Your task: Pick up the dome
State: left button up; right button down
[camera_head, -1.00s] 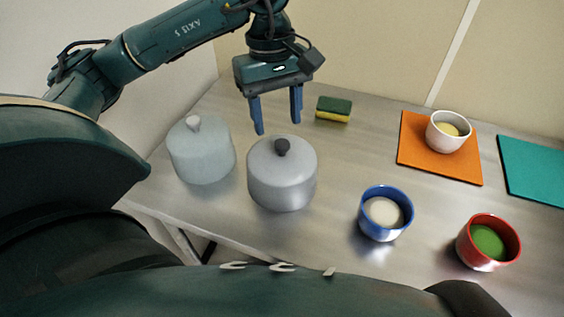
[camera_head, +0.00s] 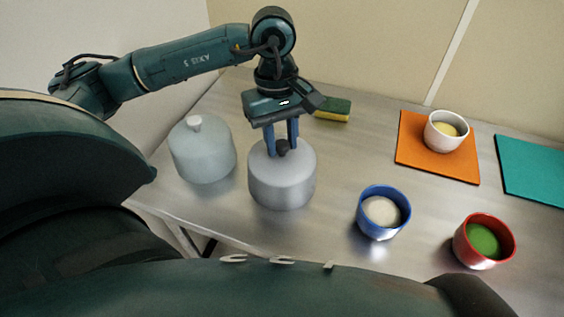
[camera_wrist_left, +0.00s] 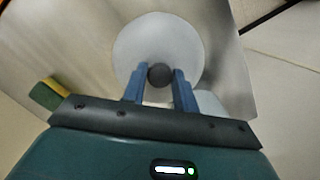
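The dome looks upright and on the counter. A second, pale blue-grey dome (camera_head: 202,155) with a light knob stands just to its left. My right gripper is not in view.
A green and yellow sponge (camera_head: 333,109) lies behind the gripper. A blue bowl (camera_head: 384,226) and a red bowl (camera_head: 470,255) stand to the right. A white bowl (camera_head: 440,143) rests on an orange mat (camera_head: 462,173). A teal mat (camera_head: 535,170) lies at the far right.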

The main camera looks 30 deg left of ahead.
pick_arm(q)
grip_shut()
